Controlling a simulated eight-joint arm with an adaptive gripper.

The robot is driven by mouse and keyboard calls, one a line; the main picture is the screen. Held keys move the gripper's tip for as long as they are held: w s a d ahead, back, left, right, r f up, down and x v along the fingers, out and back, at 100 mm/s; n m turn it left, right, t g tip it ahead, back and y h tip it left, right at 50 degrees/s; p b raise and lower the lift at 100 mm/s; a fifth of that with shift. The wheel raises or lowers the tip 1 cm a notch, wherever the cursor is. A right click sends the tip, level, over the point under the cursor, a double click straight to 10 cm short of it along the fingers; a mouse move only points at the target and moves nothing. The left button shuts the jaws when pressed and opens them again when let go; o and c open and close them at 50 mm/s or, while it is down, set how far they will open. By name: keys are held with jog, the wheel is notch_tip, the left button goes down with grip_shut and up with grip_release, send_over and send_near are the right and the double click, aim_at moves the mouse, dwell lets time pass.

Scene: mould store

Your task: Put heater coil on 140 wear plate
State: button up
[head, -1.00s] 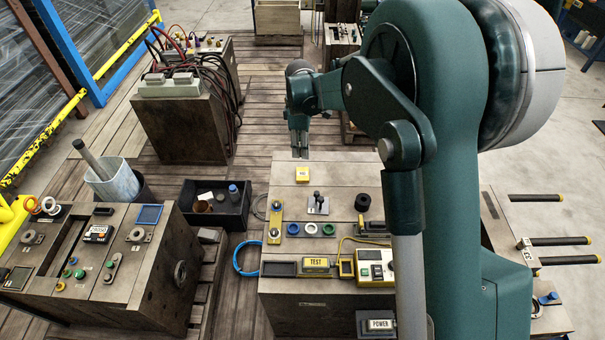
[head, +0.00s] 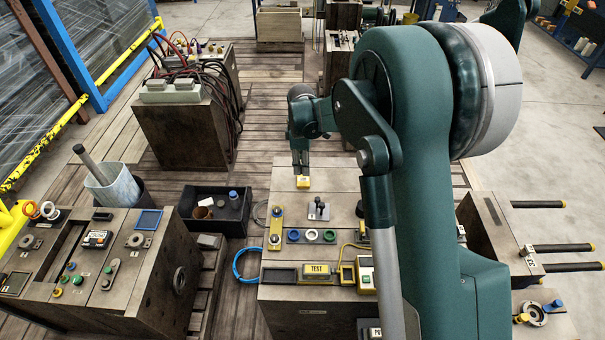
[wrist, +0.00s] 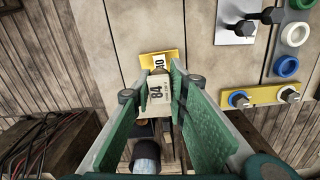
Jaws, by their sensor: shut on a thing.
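The 140 wear plate is a small yellow plate (head: 303,183) near the far edge of the wooden block top. It also shows in the wrist view (wrist: 177,56), with a pale label partly covered, of which I read "40". My gripper (head: 301,170) points down just above it. In the wrist view, my green-padded fingers (wrist: 160,90) are shut on a pale block marked 84 (wrist: 158,103), apparently the heater coil. The block overlaps the plate's near part in this view. I cannot tell whether they touch. The rest of the held thing is partly hidden between the fingers.
A grey plate with a black bolt (head: 318,210) stands close by on the right. A yellow strip with studs (head: 276,228) lies to the left, and blue, white and green rings (head: 312,235) lie nearer. A dark bin (head: 217,211) is left of the block.

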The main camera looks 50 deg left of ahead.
jog(key=shift+f+b, duration=0.3)
jog(key=shift+f, duration=1.55)
jog(key=shift+f, duration=0.2)
jog(key=o, duration=0.9)
jog(key=shift+o, duration=0.2)
jog(key=shift+r, duration=0.1)
notch_tip(320, 180, up, 12)
jog(key=shift+r+p, duration=0.1)
jog(key=shift+p, duration=0.75)
